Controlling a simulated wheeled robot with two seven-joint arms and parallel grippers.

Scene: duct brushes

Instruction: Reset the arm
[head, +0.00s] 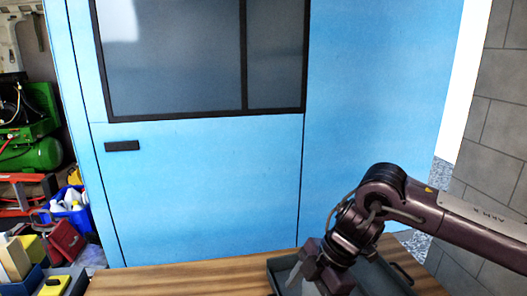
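My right arm comes in from the right edge and bends down at its elbow. Its gripper (322,279) is low in the head view, over a dark grey tray (392,284) on the wooden table (180,281). The fingers point down toward the tray and part of them is cut off by the bottom edge. Something pale shows by the fingers, but I cannot tell what it is or whether it is held. My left arm and gripper are not in view. No duct brush can be made out.
A blue van (210,180) with dark windows stands behind the table. At the left are a green compressor (40,152), a blue crate of bottles (70,205) and a red case (66,243). A grey block wall (495,130) stands at the right. The table's left part is bare.

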